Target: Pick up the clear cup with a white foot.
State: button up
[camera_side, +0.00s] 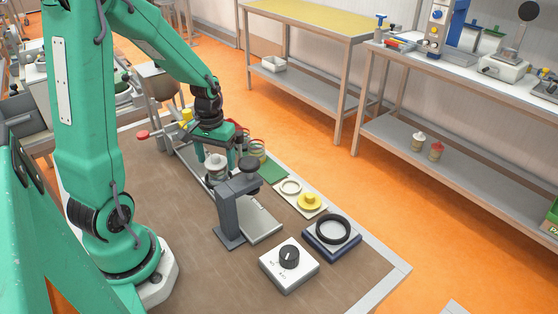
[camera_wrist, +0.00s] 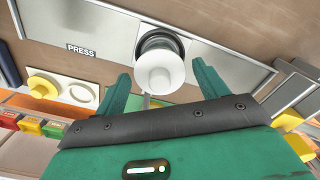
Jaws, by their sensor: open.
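A pale, whitish cup (camera_side: 216,164) stands on the grey metal track on the bench in the side view, partly hidden by my gripper. In the wrist view a white round piece (camera_wrist: 160,72) with a dark ring behind it shows at the same spot; I take it as the cup, but its clear wall is hard to make out. My gripper (camera_side: 217,158) is open around the cup. In the wrist view my gripper (camera_wrist: 162,74) has one green finger on each side of the white piece, with gaps visible.
A grey press stand (camera_side: 231,218) with a black knob is close in front of the cup. A white dial box (camera_side: 276,272), a black ring (camera_side: 346,224) on a dark blue base and a yellow knobbed piece (camera_side: 309,202) lie to the right. A green mat (camera_side: 271,173) is behind.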

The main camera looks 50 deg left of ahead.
jog(key=shift+f, duration=1.6)
jog(key=c, duration=0.9)
